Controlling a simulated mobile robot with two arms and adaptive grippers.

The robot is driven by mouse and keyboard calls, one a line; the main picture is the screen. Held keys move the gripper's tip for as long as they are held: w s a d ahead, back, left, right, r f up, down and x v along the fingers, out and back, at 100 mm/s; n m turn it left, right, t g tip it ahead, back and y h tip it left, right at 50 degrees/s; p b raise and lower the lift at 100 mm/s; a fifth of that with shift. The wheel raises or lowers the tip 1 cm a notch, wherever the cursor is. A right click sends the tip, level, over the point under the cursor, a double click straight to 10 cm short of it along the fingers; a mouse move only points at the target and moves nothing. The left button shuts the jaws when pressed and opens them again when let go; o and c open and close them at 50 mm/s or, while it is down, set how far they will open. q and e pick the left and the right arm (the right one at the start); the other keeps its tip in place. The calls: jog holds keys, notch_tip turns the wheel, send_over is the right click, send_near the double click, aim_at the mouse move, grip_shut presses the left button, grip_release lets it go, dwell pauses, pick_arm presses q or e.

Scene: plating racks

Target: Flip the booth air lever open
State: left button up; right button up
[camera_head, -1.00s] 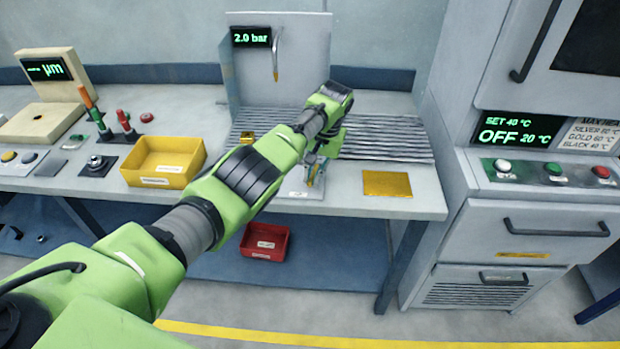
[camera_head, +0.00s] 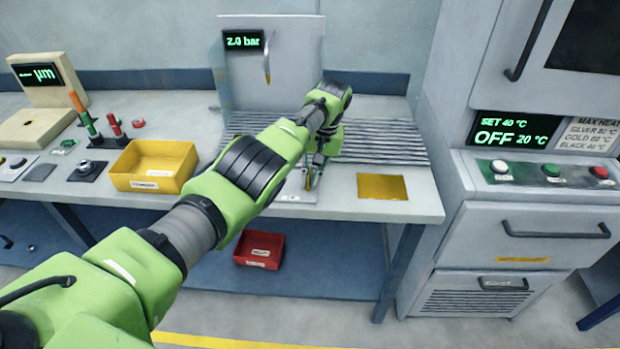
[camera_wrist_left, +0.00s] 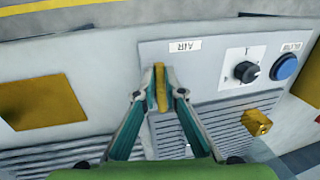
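The booth air lever (camera_wrist_left: 161,88) is a narrow yellow handle on a grey panel (camera_wrist_left: 215,60), beside a white AIR label (camera_wrist_left: 184,45) that appears upside down in the left wrist view. My left gripper (camera_wrist_left: 162,92) has its two teal-lined fingers on either side of the lever. The fingers look apart, with a gap on the right side; contact on the left side is unclear. In the head view my left gripper (camera_head: 313,178) points down at the front edge of the bench, in front of the slatted booth floor, and largely hides the lever. My right gripper is not in view.
Beside the lever are a black knob (camera_wrist_left: 247,71), a blue button (camera_wrist_left: 286,66) and a small gold block (camera_wrist_left: 257,122). A gold plate (camera_head: 382,187) lies right of the gripper. A yellow bin (camera_head: 155,168) stands left. The booth display (camera_head: 244,40) reads 2.0 bar.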

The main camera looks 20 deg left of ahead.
pick_arm(q)
jog(key=o, duration=0.4)
jog(key=shift+w, duration=0.1)
jog(key=shift+r, duration=0.1)
notch_tip(320, 180, up, 12)
jog(key=d, duration=0.2)
jog(key=shift+w+d+f, duration=0.2)
jog(key=shift+w, duration=0.15)
